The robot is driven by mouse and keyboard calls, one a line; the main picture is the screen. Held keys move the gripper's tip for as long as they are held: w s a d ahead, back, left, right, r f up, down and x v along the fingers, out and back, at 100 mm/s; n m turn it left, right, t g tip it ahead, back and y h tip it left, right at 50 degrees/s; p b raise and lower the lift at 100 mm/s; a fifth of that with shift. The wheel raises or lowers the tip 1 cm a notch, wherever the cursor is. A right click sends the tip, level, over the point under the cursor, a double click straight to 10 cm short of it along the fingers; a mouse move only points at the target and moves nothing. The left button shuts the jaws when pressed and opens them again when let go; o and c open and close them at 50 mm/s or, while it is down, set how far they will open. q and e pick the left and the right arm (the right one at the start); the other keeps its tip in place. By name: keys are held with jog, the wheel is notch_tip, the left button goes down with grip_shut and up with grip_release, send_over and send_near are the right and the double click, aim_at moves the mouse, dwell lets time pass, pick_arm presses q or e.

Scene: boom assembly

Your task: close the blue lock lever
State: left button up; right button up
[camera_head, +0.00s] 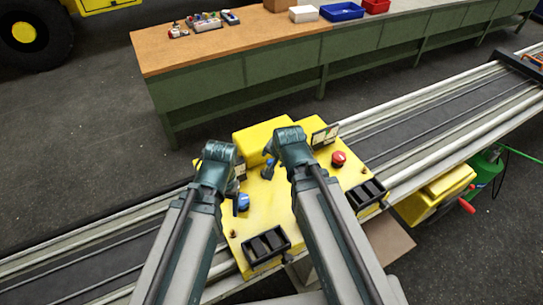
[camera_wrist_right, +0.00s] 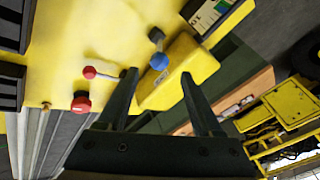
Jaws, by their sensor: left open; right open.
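The blue lock lever shows in the right wrist view as a round blue knob (camera_wrist_right: 158,61) on a dark stem, above the yellow panel beside a raised yellow block (camera_wrist_right: 180,75). My right gripper (camera_wrist_right: 160,76) is open; its two dark fingers point towards the block, with the knob beyond the gap and nothing between them. In the head view my right gripper (camera_head: 269,160) hangs over the panel near the block. A blue part (camera_head: 243,202) shows left of centre on the panel; I cannot tell if it is the same lever. My left gripper (camera_head: 238,180) is open beside the panel's left side.
The yellow panel (camera_head: 270,215) sits across a conveyor. It bears a red button (camera_head: 338,158), a small display (camera_head: 325,134) and black trays (camera_head: 265,246). A red lever (camera_wrist_right: 90,72) stands left of the blue knob. A workbench (camera_head: 230,60) stands behind.

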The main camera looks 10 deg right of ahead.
jog(key=shift+w, duration=0.1)
jog(key=shift+c, duration=1.1)
jog(key=w+r+n+p, duration=0.1)
jog(key=r+n+p, duration=0.1)
jog(key=p, duration=0.1)
jog(key=w+d+r+n+g+p, duration=0.1)
jog(key=w+r+n+p, duration=0.1)
jog(key=r+p, duration=0.1)
jog(key=w+d+r+n+y+p, duration=0.1)
jog(key=w+r+n+p, duration=0.1)
jog(key=r+n+p, duration=0.1)
jog(key=shift+w+d+g, duration=0.1)
jog(key=shift+d+g, duration=0.15)
jog(key=shift+g, duration=0.05)
grip_shut()
jog(key=shift+w+d+r+n, duration=0.1)
jog(key=shift+n, duration=0.3)
